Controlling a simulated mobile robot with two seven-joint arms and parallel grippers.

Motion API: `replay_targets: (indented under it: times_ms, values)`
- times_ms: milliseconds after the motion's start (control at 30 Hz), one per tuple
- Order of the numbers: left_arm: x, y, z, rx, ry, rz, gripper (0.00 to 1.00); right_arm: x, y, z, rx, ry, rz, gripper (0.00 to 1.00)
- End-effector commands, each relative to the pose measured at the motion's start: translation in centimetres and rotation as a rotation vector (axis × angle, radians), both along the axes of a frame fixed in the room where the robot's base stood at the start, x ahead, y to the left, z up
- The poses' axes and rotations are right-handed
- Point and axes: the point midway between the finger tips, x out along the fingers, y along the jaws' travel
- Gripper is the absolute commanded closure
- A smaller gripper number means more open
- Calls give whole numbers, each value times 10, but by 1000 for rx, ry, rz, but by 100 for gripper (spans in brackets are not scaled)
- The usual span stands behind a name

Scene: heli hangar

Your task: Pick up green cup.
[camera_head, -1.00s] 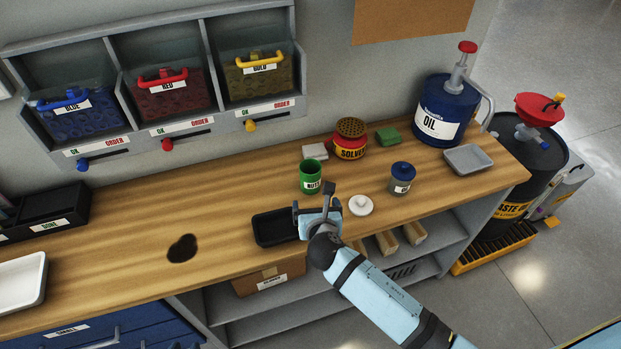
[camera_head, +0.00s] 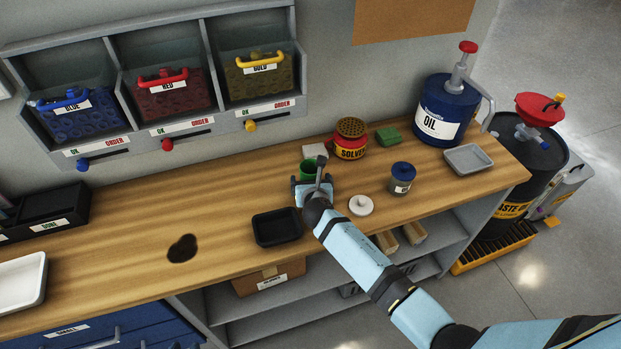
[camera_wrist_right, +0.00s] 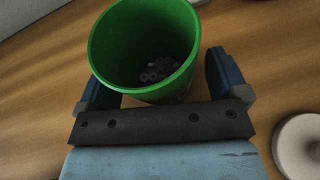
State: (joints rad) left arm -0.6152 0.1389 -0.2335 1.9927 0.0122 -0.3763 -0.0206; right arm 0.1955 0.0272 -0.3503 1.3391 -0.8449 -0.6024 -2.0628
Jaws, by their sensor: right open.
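The green cup (camera_head: 307,170) stands upright on the wooden bench in the head view, its lower part hidden by my right gripper (camera_head: 312,184). In the right wrist view the green cup (camera_wrist_right: 145,50) shows from above, with several small grey nuts or washers inside. My right gripper (camera_wrist_right: 160,84) is open, with one blue finger on each side of the cup's near part. I cannot tell whether the fingers touch the cup. My left gripper is in neither view.
A black tray (camera_head: 276,227) lies left of the gripper, and a white round lid (camera_head: 362,205) lies to its right. A grey jar with blue lid (camera_head: 402,177), a red solvent can (camera_head: 350,139) and a white block (camera_head: 315,151) stand nearby.

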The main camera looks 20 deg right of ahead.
Motion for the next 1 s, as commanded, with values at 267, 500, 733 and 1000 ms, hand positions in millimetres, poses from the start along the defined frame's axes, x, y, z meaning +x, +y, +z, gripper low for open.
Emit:
replay_targets:
  times_ms: [267, 500, 733, 1000]
  values:
    - [0, 0, 0, 0, 0, 0, 66, 0, 0, 0, 0, 0, 1, 24]
    - [0, 0, 0, 0, 0, 0, 66, 0, 0, 0, 0, 0, 1, 66]
    - [0, 0, 0, 0, 0, 0, 66, 0, 0, 1, 1, 0, 1, 66]
    - [0, 0, 7, 1, -1, 0, 66, 0, 0, 30, 1, -4, 1, 66]
